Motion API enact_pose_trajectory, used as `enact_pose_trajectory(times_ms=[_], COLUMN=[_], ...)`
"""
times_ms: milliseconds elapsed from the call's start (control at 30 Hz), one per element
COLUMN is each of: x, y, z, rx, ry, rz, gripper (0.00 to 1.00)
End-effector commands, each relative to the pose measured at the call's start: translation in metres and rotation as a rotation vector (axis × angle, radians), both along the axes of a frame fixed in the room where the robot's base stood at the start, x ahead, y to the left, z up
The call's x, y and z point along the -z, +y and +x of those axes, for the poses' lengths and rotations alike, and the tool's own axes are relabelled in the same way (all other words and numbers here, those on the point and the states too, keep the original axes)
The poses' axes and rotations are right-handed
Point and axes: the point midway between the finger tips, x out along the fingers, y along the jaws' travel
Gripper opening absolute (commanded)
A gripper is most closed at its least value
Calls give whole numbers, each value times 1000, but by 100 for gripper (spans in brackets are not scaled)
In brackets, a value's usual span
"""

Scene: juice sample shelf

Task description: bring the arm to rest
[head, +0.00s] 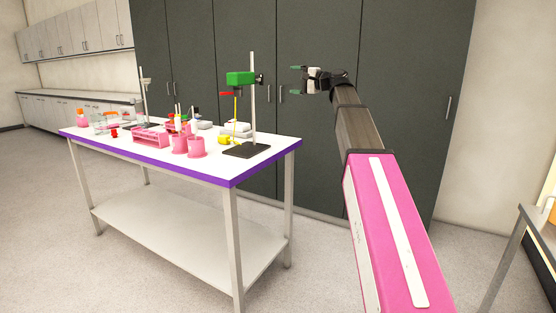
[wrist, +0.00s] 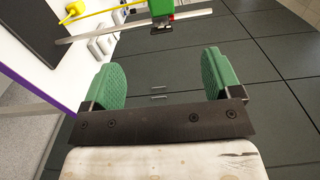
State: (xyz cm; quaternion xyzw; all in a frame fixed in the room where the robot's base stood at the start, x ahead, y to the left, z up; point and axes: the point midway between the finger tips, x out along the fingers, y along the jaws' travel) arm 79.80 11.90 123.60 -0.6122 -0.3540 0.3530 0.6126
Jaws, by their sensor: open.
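My gripper (head: 296,80) is raised in the air to the right of the lab table, apart from everything on it. In the wrist view my gripper (wrist: 163,82) shows two green pads spread wide with nothing between them. My arm reaches up and forward from the lower right of the head view, with its pink link nearest. The retort stand (head: 253,100) with a green clamp (head: 240,78) stands upright at the table's right end, left of my gripper. The green clamp also shows at the top of the wrist view (wrist: 162,12).
The white table (head: 265,160) with a purple edge holds pink cups (head: 196,147), a pink rack (head: 150,137) and several small items. Dark cabinets (head: 310,140) stand behind. Another table (head: 519,232) is at the right edge. The floor between is clear.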

Motion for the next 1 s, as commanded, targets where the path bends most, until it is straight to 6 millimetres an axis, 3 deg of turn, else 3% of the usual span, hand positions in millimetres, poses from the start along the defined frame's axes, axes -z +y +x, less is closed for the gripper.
enact_pose_trajectory(times_ms=[67, 367, 567, 767, 1000], x=[2, 49, 96, 165, 294], y=[0, 0, -1, -4, -14], z=[0, -1, -4, -13, -45], rx=[0, 16, 29, 40, 33], ry=[2, 24, 46, 80, 148], rz=[-3, -79, -159, -281, -523], gripper=[84, 84, 84, 84, 84])
